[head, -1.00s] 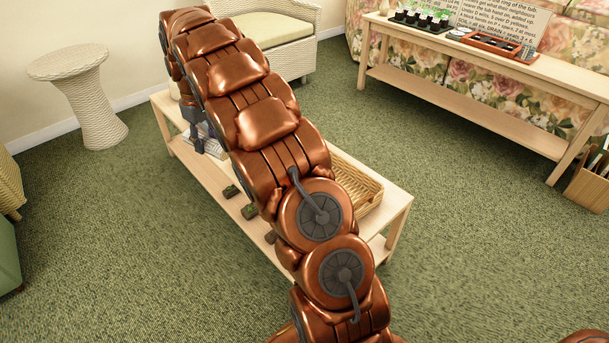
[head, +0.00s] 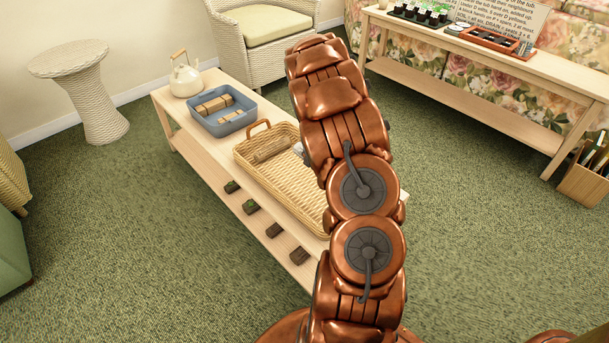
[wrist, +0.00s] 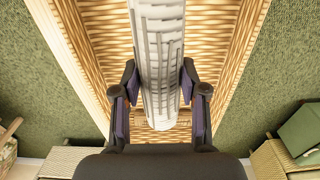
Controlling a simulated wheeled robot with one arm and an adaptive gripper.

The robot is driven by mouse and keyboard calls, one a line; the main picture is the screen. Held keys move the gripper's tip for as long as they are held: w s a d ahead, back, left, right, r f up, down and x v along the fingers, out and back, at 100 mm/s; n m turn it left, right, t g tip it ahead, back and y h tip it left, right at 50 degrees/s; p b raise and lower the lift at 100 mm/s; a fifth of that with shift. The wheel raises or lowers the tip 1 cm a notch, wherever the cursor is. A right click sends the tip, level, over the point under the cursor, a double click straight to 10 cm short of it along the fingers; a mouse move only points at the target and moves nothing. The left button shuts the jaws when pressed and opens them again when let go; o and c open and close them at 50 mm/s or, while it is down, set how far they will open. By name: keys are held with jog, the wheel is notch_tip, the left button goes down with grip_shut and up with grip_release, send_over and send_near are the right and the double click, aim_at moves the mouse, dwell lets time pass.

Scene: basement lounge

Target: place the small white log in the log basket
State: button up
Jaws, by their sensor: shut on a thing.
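The small white log (wrist: 158,60), pale with dark streaks, is held between the two fingers of my gripper (wrist: 160,95) in the wrist view. My gripper is shut on it. The log basket (wrist: 240,60), a long wicker tray, lies below the log in the wrist view; I cannot tell whether they touch. In the head view the basket (head: 288,190) sits on the low bench, its right part hidden by my arm. A greyish-brown log (head: 270,149) lies at the basket's far end. My gripper is hidden behind my arm in the head view.
The pale bench (head: 185,137) also bears a blue tub (head: 204,121) with wooden pieces, a white kettle (head: 185,80), and several small dark blocks (head: 251,207) along its front edge. A long table (head: 465,85) stands behind at right. Green carpet is open around the bench.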

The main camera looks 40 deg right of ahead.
aim_at(313, 184)
notch_tip(313, 184, down, 10)
jog(key=shift+r+b, duration=0.1)
jog(key=shift+b, duration=0.8)
jog(key=o, duration=1.2)
jog(key=shift+o, duration=0.2)
